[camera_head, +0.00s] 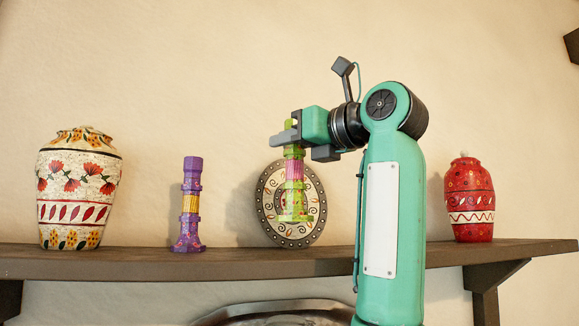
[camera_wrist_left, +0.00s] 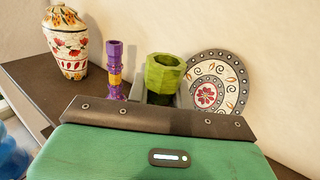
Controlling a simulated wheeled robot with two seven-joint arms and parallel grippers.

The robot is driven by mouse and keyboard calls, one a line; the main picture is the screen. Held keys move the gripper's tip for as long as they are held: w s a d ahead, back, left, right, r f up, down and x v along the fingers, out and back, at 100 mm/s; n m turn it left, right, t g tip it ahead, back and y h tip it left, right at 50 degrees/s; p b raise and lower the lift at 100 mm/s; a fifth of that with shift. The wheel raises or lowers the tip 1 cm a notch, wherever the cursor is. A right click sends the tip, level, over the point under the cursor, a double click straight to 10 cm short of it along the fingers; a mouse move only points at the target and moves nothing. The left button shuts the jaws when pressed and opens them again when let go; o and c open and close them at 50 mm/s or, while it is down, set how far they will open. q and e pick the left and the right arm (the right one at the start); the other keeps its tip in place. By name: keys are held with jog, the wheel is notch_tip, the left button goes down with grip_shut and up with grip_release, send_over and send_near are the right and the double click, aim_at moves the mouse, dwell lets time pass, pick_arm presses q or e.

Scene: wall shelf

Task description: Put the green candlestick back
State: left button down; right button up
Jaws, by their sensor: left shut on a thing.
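The green candlestick (camera_head: 295,190), green with a pink middle, hangs upright from my left gripper (camera_head: 291,137). The gripper is shut on its upper part. In the head view the candlestick is in front of the round decorated plate (camera_head: 268,213), and its base appears a little above the shelf's front edge. In the left wrist view the candlestick's green top (camera_wrist_left: 163,75) shows beyond the gripper body; the lower part is hidden. My right gripper is in neither view.
The wooden shelf (camera_head: 140,262) holds a purple candlestick (camera_head: 190,205) left of the plate, a floral white vase (camera_head: 78,190) at far left and a red lidded jar (camera_head: 469,200) at right. Bare shelf lies between the purple candlestick and the plate. My arm covers part of the shelf.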

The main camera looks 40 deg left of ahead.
aim_at(299, 168)
pick_arm(q)
jog(key=shift+a+f, duration=0.2)
jog(key=shift+f, duration=0.7)
notch_tip(299, 168, down, 2)
jog(key=shift+d+f+p, duration=0.15)
jog(key=shift+p, duration=0.45)
jog(key=shift+f, duration=0.5)
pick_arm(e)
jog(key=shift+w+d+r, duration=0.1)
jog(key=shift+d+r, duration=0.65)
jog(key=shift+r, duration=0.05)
